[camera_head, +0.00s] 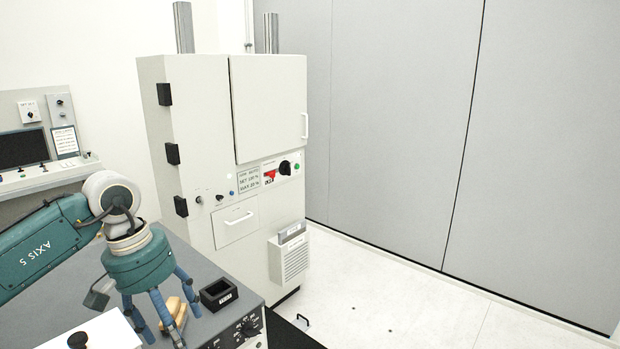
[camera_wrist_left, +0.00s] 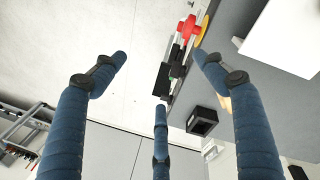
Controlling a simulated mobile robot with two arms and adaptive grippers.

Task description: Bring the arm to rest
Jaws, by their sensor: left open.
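My left gripper (camera_head: 165,318) hangs from the teal arm (camera_head: 45,245) at the lower left, fingers pointing down over the grey bench (camera_head: 190,262). Its blue fingers are spread and hold nothing. In the left wrist view the gripper (camera_wrist_left: 161,72) shows three fingers apart with nothing between them. Tan wooden-looking pieces (camera_head: 174,309) are beside and partly behind the fingers in the head view. Whether the fingers touch them cannot be told. My right gripper is not in view.
A black open box (camera_head: 218,294) stands right of the fingers; it also shows in the wrist view (camera_wrist_left: 202,121). A dark knob panel (camera_head: 240,331) is at the bench front. A tall white cabinet (camera_head: 268,105) stands behind, its door closed. The floor (camera_head: 400,300) to the right looks mostly clear.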

